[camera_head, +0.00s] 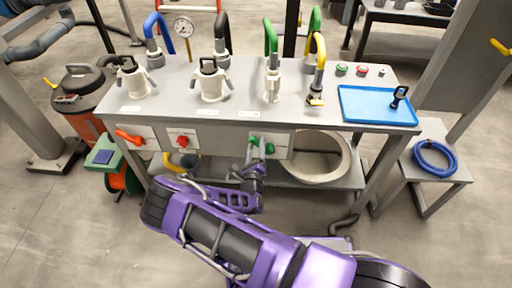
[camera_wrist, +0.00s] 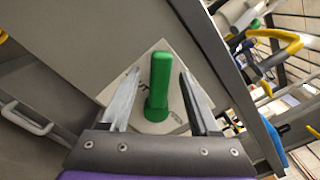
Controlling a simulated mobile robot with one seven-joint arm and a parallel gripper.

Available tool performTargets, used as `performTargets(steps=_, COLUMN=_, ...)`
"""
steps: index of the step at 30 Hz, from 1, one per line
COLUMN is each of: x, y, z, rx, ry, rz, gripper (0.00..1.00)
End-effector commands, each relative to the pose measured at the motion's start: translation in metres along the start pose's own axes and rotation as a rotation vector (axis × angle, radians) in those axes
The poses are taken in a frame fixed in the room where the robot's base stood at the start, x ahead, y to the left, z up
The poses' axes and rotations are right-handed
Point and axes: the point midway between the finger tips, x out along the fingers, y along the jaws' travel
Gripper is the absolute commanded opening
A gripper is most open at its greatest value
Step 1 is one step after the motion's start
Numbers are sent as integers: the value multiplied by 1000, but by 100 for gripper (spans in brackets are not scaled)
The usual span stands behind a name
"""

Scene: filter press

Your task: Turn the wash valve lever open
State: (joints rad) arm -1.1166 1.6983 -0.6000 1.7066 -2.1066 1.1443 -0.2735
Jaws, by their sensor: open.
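A green lever (camera_head: 269,148) sits on a pale plate at the right of the workbench's front panel. In the wrist view the green lever (camera_wrist: 160,82) stands between my two fingers, with a gap on each side. My gripper (camera_head: 254,153) is open around it, and its fingers also show in the wrist view (camera_wrist: 159,74). The fingers partly hide the lever in the head view. An orange lever (camera_head: 129,137) and a red knob (camera_head: 182,141) sit further left on the same panel. The labels are too small to read, so I cannot tell which is marked wash.
The workbench (camera_head: 240,108) carries pale fittings with coloured hoses above the panel. A blue tray (camera_head: 378,104) is at its right end. A blue hose coil (camera_head: 434,155) rests on a side stand.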

Motion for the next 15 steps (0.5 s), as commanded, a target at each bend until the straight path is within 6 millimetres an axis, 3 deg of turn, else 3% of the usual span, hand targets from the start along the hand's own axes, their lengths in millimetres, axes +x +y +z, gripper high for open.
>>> performTargets(steps=11, x=7, y=0, z=0, rx=0, ry=0, rz=0, gripper=62)
performTargets(steps=15, x=7, y=0, z=0, rx=0, ry=0, rz=0, gripper=39)
